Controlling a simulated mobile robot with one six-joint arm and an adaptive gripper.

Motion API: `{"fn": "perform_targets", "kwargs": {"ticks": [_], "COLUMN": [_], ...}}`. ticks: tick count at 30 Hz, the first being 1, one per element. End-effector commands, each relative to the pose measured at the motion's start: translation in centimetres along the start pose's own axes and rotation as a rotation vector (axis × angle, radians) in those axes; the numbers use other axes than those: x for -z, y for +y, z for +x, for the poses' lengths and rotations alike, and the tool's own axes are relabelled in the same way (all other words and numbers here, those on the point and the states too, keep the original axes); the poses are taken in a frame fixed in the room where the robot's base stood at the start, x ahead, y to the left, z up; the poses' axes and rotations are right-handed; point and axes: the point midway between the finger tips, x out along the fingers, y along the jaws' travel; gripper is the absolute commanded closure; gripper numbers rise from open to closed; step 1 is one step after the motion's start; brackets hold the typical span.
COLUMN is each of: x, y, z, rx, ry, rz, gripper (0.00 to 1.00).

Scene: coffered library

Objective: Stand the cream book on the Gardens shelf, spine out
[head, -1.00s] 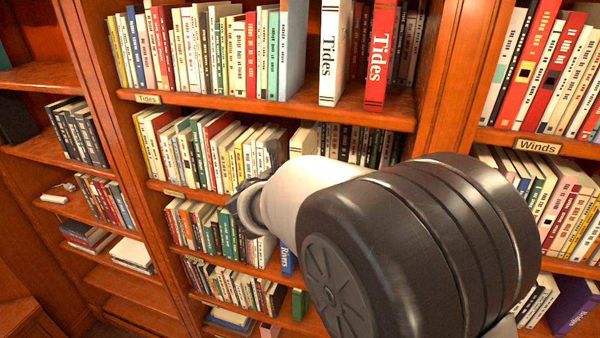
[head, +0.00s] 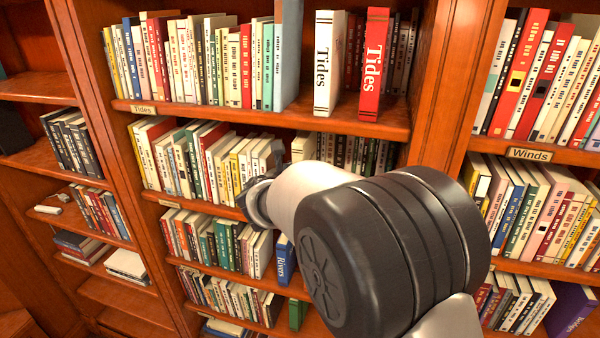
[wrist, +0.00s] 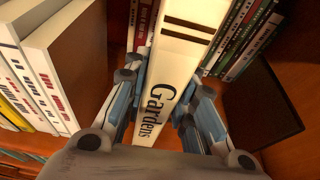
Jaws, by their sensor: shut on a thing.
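The cream book (wrist: 172,65) stands out in the wrist view, its spine lettered "Gardens" and marked with dark bands near the far end. My gripper (wrist: 163,100) is shut on it, with a finger on each side of the spine. The spine faces my wrist camera. The book sits between rows of books on a wooden shelf; whether its lower end rests on the board is hidden. In the head view my gripper (head: 258,198) is mostly hidden behind my arm, at the second shelf below the Tides label. That shelf's own label (head: 170,204) is too small to read.
White books (wrist: 42,62) stand close on the left in the wrist view. Dark red and green books (wrist: 240,40) lean on the right, near a dark panel (wrist: 262,105). Above, a white Tides book (head: 328,62) and a red Tides book (head: 374,62) stand near the shelf edge.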

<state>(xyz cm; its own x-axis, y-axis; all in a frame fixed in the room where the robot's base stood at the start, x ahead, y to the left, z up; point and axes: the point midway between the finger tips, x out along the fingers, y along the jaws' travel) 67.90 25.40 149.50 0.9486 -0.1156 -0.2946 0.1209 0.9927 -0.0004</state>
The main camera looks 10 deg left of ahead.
Motion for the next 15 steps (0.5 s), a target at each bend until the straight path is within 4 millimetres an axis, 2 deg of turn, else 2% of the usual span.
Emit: {"fn": "perform_targets", "kwargs": {"ticks": [14, 15], "x": [0.4, 0.34], "y": [0.01, 0.01], "z": [0.14, 0.13], "rx": [0.0, 0.0], "ry": [-0.005, -0.004], "rz": [0.001, 0.001], "gripper": [1.0, 0.73]}}
